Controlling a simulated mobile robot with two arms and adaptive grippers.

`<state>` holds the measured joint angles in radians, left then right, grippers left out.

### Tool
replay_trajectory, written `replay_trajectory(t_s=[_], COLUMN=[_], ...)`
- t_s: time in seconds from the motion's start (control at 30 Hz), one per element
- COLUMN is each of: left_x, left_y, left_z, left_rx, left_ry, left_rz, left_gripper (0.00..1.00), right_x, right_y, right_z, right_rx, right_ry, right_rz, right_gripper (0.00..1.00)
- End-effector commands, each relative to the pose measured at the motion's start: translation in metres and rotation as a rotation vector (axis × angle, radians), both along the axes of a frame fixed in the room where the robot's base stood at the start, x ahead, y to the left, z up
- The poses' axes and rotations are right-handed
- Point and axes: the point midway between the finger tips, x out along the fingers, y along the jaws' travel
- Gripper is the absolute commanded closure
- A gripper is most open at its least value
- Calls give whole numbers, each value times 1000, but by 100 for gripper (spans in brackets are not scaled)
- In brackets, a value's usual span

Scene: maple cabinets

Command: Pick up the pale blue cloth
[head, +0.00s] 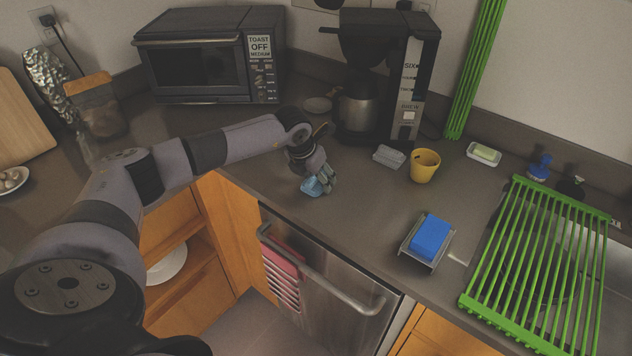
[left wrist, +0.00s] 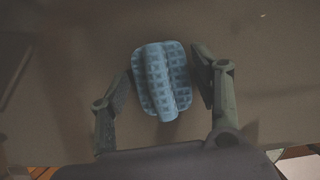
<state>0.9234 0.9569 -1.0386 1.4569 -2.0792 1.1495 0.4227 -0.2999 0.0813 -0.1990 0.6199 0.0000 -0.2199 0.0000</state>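The pale blue cloth (head: 312,187) lies folded on the grey counter under my left gripper (head: 323,180) in the head view. In the left wrist view the cloth (left wrist: 161,80) has a waffle pattern and a raised fold down its middle. My left gripper (left wrist: 162,88) is open, with one finger on each side of the cloth. The right finger is close to the cloth's edge; I cannot tell whether it touches. The gripper partly hides the cloth in the head view. My right gripper is not in view.
A coffee maker (head: 389,80) and a toaster oven (head: 210,55) stand behind. A grey-blue folded item (head: 389,156) and a yellow cup (head: 425,166) are to the right. A blue sponge (head: 430,237) sits in a holder. The counter's front edge is close to the cloth.

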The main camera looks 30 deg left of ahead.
Motion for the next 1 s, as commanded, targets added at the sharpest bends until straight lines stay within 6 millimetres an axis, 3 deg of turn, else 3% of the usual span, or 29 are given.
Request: replay_trajectory(t_s=[0.4,0.77,1.0], left_x=[0,1,2], left_y=[0,0,0], left_z=[0,7,44], left_rx=[0,0,0], left_ry=[-1,-3,-8], left_rz=[0,0,0], left_gripper=[71,71,71], right_x=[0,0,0], right_y=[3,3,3], right_z=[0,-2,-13], right_rx=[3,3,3], right_ry=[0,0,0], right_rz=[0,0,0], right_gripper=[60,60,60])
